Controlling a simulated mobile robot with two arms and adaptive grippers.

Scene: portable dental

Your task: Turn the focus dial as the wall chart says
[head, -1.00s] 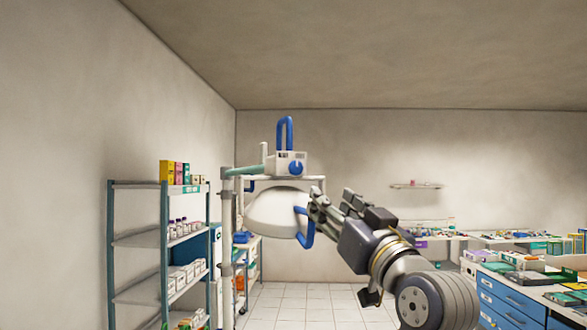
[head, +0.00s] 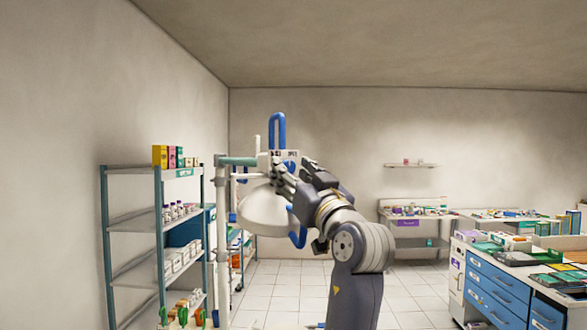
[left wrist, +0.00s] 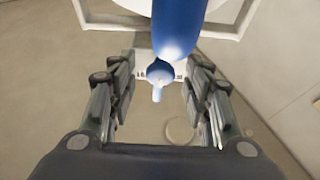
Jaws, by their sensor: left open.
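The blue focus dial (head: 290,165) sits on the white box (head: 293,155) above the white lamp dome (head: 262,212). In the head view my left gripper (head: 283,178) is right by the dial and partly covers the box. In the left wrist view the dial (left wrist: 156,73) lies between the two spread fingers of my left gripper (left wrist: 158,88), with a gap on each side. A pale blue pointer sticks out from it, and small dark marks show on the white face beside it. No wall chart is readable in these views. My right gripper is out of view.
A blue handle (head: 277,132) rises above the box and also fills the top of the left wrist view (left wrist: 178,28). A teal-framed shelf rack (head: 158,230) stands at left. A blue drawer cabinet (head: 505,285) stands at right. The tiled floor between is mostly clear.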

